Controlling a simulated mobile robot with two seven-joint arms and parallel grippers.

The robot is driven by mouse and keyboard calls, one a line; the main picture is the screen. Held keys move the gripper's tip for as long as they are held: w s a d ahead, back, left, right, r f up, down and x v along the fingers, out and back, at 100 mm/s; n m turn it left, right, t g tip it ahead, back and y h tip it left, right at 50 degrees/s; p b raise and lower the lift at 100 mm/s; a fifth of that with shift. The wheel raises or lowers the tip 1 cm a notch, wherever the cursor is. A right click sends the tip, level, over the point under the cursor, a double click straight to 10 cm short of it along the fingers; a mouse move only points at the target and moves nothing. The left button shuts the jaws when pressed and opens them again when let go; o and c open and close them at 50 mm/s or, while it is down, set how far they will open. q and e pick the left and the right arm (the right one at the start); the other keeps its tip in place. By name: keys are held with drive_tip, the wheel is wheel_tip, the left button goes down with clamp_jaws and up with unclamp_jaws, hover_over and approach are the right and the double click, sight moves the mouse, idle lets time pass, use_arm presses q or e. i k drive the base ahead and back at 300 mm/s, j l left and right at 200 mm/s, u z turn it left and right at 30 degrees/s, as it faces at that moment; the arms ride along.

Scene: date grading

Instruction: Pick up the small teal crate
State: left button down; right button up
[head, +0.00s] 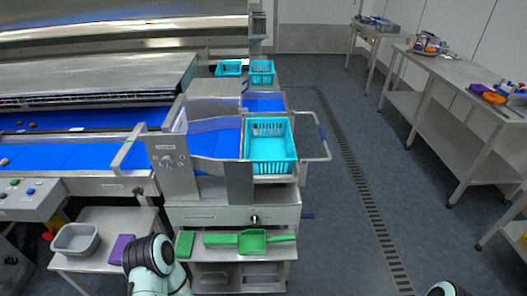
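Three teal crates are in view. The nearest teal crate (271,168) stands on the steel machine's outlet shelf, beside the end of a blue belt, and looks empty. Two more teal crates sit farther back side by side, a left one (229,73) and a right one (262,78); they look smaller, partly from distance. I cannot tell for sure which one is the small crate. Parts of my arms show at the bottom edge, left of centre and at the right. Neither gripper is in view, and no crate is being touched by anything of mine.
A blue conveyor belt (70,155) runs at left. A metal rail (322,140) stands right of the near crate. A green dustpan (252,241) lies on the shelf below. A grey tub (75,239) stands lower left. Steel tables (455,75) line the right; the aisle floor between is clear.

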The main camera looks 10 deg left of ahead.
sight(271, 154)
drive_tip(key=u, duration=0.3)
drive_tip(key=i+l+u, duration=0.1)
drive_tip(key=l, duration=0.35)
drive_tip(key=i+l+u, duration=0.15)
drive_tip(key=l, duration=0.25)
drive_tip(key=i+l+u, duration=0.1)
drive_tip(key=l, duration=0.35)
drive_tip(key=i+l+u, duration=0.1)
drive_tip(key=l, duration=0.4)
drive_tip(key=i+l+u, duration=0.15)
drive_tip(key=l, duration=0.3)
